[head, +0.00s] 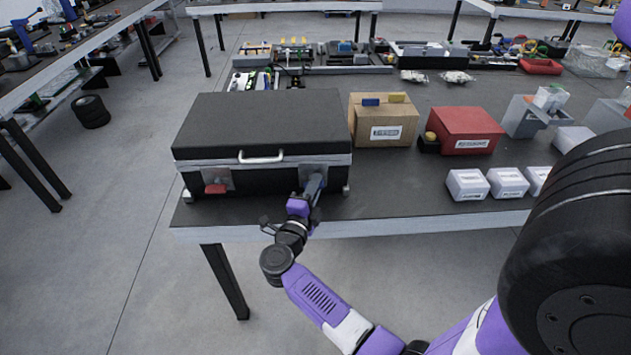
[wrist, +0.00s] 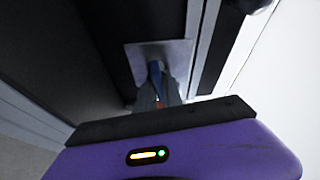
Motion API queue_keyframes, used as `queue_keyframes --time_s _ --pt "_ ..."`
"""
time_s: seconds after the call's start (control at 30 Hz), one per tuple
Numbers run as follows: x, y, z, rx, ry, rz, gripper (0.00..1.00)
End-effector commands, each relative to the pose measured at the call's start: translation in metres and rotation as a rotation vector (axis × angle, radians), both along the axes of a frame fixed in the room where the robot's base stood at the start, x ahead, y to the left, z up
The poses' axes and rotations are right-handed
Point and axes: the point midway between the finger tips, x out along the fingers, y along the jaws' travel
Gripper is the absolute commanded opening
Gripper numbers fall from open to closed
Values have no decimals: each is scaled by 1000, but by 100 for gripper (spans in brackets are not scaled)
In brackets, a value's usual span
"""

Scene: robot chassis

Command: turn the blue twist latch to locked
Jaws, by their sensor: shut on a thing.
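The black case (head: 262,122) sits closed on the table, with a silver handle on its front. The blue twist latch (wrist: 156,74) is on a metal plate on the case front, seen in the wrist view; its lower part is hidden by my fingers. My gripper (head: 313,187) is at the right side of the case front, in front of that plate. In the wrist view my gripper (wrist: 157,92) is shut on the blue latch. A red latch (head: 215,188) is on the left of the case front. I cannot tell the blue latch's exact turn.
A cardboard box (head: 383,132) with a blue and a yellow piece on top stands right of the case. A red box (head: 464,130) and several white boxes (head: 467,184) are farther right. The table's front edge (head: 420,226) runs close below my gripper.

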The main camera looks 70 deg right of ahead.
Motion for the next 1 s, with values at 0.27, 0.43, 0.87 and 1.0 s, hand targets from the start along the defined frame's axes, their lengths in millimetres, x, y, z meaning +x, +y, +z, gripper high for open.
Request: queue_keyframes --time_s 0.27,0.43,0.87,1.0 --pt "-1 1 -1 51 -114 -1 0" --pt "-1 1 -2 64 -146 -1 0" --pt "-1 1 -3 68 -157 -1 0" --pt "-1 0 -3 68 -157 -1 30"
